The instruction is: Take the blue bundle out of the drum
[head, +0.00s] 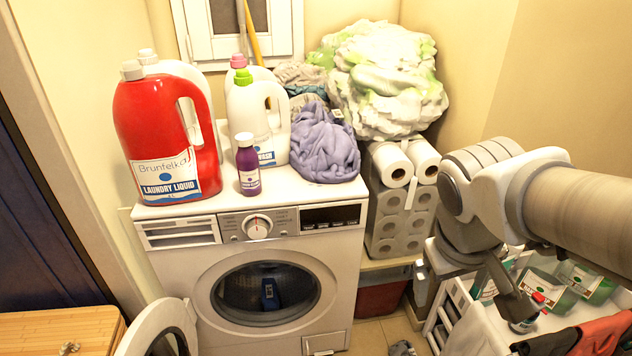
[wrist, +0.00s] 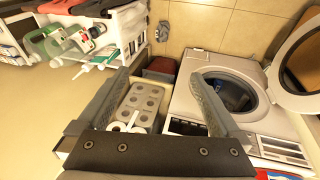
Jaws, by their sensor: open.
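The washer drum (head: 262,318) is open at the front of the white washing machine (head: 185,270). A small dark-blue bundle (head: 270,293) lies inside it, in shadow. In the wrist view the drum (wrist: 228,107) shows at the right, with blue (wrist: 238,92) dimly visible inside; its outline is hard to tell. My gripper (wrist: 160,75) is open and empty, its two fingers spread wide. It is apart from the machine, off to the right of it in the head view.
The round door (head: 150,335) stands swung open at the left of the drum. Bottles, including a red jug (head: 165,140), and a purple cloth (head: 322,145) sit on top. Toilet rolls (head: 400,215) and a white rack (wrist: 125,35) of bottles stand alongside. Floor shows between rack and machine.

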